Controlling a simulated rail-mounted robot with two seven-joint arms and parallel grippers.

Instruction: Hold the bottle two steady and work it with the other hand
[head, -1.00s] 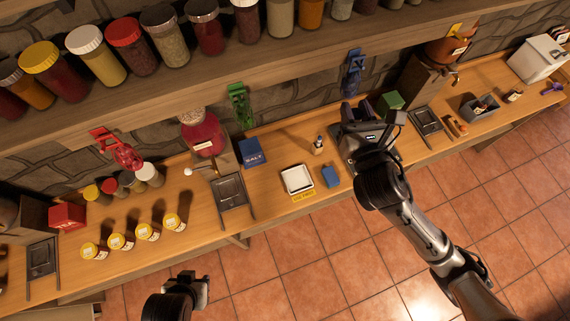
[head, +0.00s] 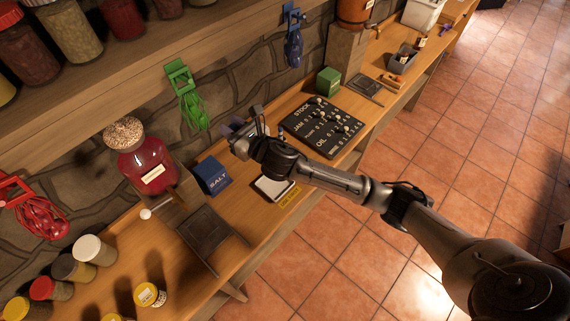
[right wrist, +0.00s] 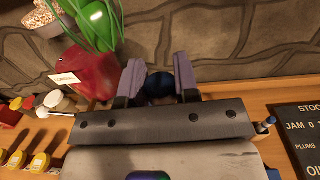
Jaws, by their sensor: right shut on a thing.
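My right gripper (head: 238,128) is above the bench near the wall, beyond the white tray (head: 262,191) and right of the blue salt box (head: 213,177). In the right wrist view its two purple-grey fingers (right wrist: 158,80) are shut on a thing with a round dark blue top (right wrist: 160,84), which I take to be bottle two. Its lower part is hidden by my gripper body, so I cannot tell its full shape or whether it is upright. In the head view the held thing is barely visible. My left gripper is in neither current view.
A black lettered board (head: 322,127) and a green box (head: 328,81) lie to the right. A red jar (head: 147,165) stands on a dispenser at left, by a dark tray (head: 211,240). Green (head: 187,98) and blue (head: 293,40) hanging items are on the wall.

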